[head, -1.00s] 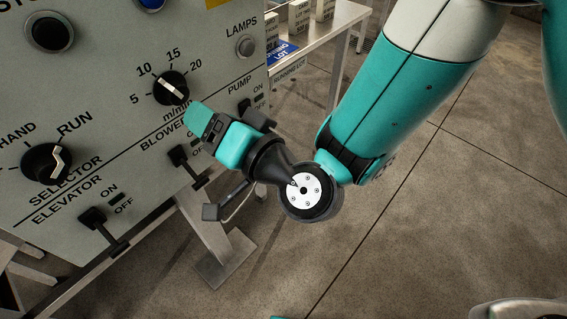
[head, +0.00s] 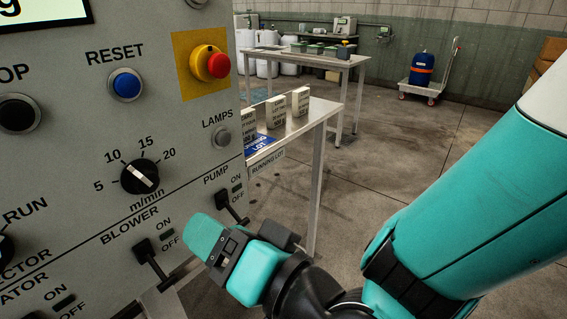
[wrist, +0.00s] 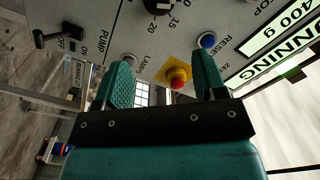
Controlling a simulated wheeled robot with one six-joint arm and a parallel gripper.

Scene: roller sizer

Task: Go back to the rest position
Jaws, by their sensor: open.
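My gripper (head: 222,252) is in the lower middle of the head view, in front of the panel's lower right part, below the speed dial (head: 140,177). In the wrist view my gripper (wrist: 163,80) shows its two teal fingers apart, with nothing between them held. The grey control panel (head: 60,130) fills the left of the head view. I cannot tell whether the gripper touches either switch.
A red emergency button (head: 218,66) on yellow and a blue reset button (head: 126,84) sit higher on the panel. A metal table (head: 318,112) with white boxes stands behind the panel's right edge. Open floor lies to the right, with a cart (head: 428,88) farther back.

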